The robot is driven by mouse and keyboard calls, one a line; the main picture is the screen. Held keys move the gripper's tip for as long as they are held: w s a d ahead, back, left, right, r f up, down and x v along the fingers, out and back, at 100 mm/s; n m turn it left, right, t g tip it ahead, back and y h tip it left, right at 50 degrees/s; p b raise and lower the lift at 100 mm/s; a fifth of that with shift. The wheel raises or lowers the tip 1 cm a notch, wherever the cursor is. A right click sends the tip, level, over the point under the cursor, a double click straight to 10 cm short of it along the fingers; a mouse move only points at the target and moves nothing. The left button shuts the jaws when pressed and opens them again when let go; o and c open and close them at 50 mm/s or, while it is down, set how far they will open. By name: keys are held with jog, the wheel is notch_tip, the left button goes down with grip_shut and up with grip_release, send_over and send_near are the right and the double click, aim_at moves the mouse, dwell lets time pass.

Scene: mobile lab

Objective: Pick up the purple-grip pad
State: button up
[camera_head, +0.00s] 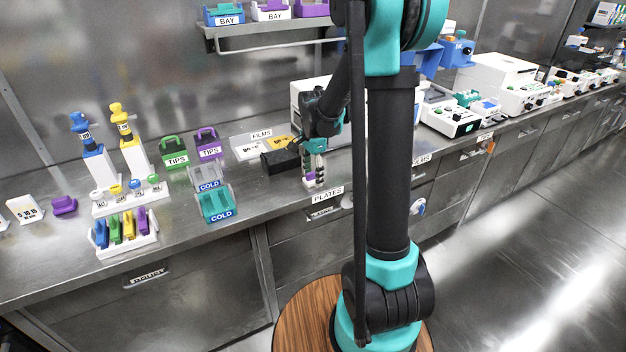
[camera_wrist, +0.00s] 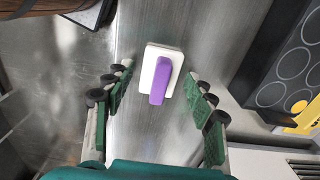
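The purple-grip pad is a small white block with a purple grip (camera_wrist: 160,82) on top. In the wrist view it lies on the metal counter, in line with the gap between my fingers. My gripper (camera_wrist: 158,95) is open, with one green finger to each side of the pad and not visibly touching it. In the head view my gripper (camera_head: 315,158) points down over the counter near the PLATES label, and a little of the pad (camera_head: 309,181) shows at its fingertips.
A dark block (camera_head: 280,162) and a FILMS card (camera_head: 252,149) lie left of my gripper. COLD racks (camera_head: 217,205) and TIPS boxes (camera_head: 174,155) stand further left. In the wrist view a dark plate with round wells (camera_wrist: 285,75) lies to the right.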

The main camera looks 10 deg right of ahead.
aim_at(313, 172)
jog(key=c, duration=0.8)
jog(key=shift+r, duration=0.1)
notch_tip(313, 172, up, 20)
jog(key=shift+f, duration=0.1)
